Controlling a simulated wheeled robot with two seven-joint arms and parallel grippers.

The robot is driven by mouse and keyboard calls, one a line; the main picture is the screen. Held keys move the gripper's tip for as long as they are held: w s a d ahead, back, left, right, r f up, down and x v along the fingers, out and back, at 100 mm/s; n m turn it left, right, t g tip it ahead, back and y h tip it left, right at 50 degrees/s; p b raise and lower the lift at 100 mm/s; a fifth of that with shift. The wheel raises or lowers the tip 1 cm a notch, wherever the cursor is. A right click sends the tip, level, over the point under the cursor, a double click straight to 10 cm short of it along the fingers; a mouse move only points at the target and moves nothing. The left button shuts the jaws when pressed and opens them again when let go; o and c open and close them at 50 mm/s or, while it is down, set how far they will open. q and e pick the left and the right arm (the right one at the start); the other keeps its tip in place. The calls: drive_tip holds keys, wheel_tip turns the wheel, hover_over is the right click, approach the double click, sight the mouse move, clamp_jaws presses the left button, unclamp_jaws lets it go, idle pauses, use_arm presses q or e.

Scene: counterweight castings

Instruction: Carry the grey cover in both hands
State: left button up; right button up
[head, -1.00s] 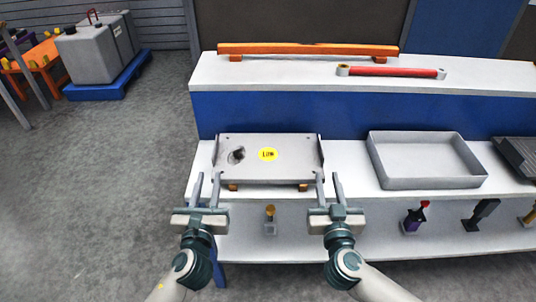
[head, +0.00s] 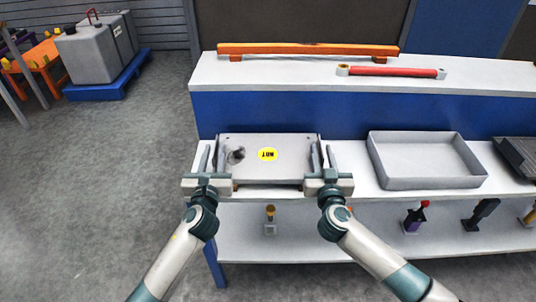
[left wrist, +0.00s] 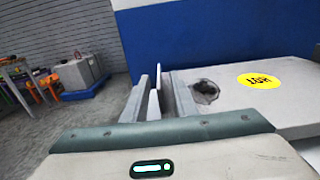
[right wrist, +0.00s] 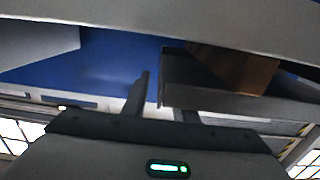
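The grey cover (head: 285,172), a flat plate with raised side flanges, a round hole and a yellow label, rests level on small orange blocks on the white bench. The left wrist view shows its top (left wrist: 225,110) with the hole and label. My left gripper (head: 211,155) is at the cover's left edge, its fingers open on either side of the left flange. My right gripper (head: 324,155) is at the right edge, its fingers open on either side of the right flange, which also shows in the right wrist view (right wrist: 164,75). The blocks are mostly hidden in the head view.
A grey tray (head: 430,183) stands to the right of the cover. An orange bar (head: 310,49) and a red rod (head: 395,72) lie on the upper shelf (head: 270,75). Several small tools stand on the lower shelf (head: 300,240).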

use_arm(q)
drive_tip(key=shift+c, duration=0.4)
use_arm(e)
drive_tip(key=shift+c, duration=0.4)
use_arm(q)
clamp_jaws()
use_arm(e)
clamp_jaws()
idle(0.3)
